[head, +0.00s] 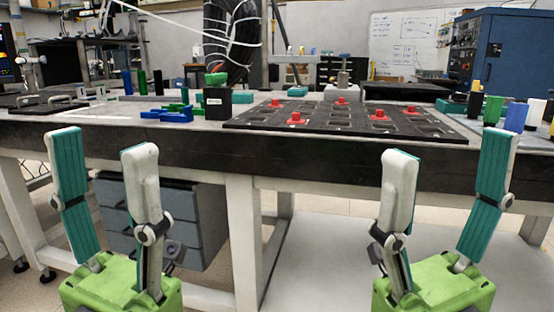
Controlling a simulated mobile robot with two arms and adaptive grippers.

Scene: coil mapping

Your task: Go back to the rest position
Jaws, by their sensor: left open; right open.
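My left gripper (105,172) is open and empty at the lower left, in front of the workbench's front edge. My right gripper (450,160) is open and empty at the lower right, also in front of the bench. Both point upward with their fingers spread apart, and nothing is between them. The black tray with recesses (345,122) lies on the workbench (290,158), with several red pieces on it, such as a red piece (295,118) near its front.
A black box (218,104), blue pieces (167,114) and green pieces stand left of the tray. Coloured cylinders, including a blue cylinder (516,117), stand at the right. Grey drawers (200,225) are under the bench. A blue cabinet (510,50) is behind.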

